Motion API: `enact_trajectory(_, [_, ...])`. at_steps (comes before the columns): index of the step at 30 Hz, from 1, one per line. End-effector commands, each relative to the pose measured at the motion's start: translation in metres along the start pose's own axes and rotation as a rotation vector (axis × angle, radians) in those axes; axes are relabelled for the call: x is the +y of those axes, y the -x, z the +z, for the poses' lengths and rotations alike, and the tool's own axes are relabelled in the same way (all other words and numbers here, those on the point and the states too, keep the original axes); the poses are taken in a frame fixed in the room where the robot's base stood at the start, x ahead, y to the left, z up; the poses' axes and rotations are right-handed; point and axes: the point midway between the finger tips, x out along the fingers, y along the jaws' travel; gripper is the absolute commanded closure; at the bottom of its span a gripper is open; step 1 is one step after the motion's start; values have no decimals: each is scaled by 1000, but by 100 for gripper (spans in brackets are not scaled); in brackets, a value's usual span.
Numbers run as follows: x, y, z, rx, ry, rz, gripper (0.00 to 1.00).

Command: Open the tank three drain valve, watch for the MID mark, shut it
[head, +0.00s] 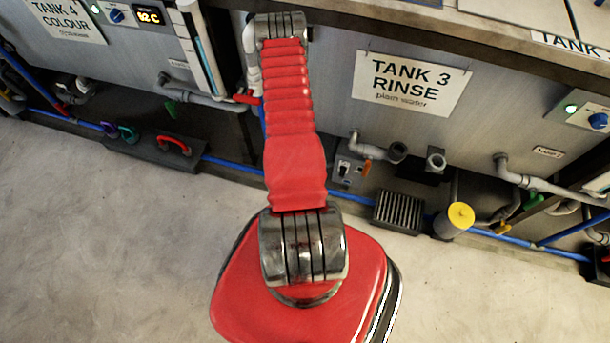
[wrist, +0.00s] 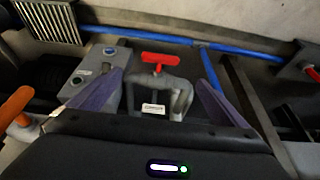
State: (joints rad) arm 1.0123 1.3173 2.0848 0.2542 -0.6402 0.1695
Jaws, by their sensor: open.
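In the wrist view, a red T-shaped valve handle (wrist: 166,62) stands on a grey bent pipe (wrist: 181,92) with a small white label (wrist: 153,108) too small to read. My gripper (wrist: 160,95) is open, its purple fingers on either side of this pipe, with a visible gap on both sides. In the head view, the TANK 3 RINSE sign (head: 410,85) hangs on the tank front. A red handle (head: 247,97) shows just left of my arm, which hides my gripper there. I cannot make out a MID mark or a liquid level.
A grey box with buttons (wrist: 95,75) and an orange handle (wrist: 16,105) lie left of the pipe in the wrist view. A blue pipe (wrist: 135,35) runs beyond it. The head view shows a floor grate (head: 398,212), a yellow-topped cylinder (head: 455,220) and clear floor (head: 100,230).

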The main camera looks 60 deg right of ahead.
Motion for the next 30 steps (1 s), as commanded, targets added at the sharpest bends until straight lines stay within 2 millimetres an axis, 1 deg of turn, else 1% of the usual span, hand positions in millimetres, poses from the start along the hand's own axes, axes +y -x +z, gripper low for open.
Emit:
enact_trajectory(5, [0,-16,0,0,-1,0,3])
enact_trajectory(30, [0,-117,1,-1,0,0,3])
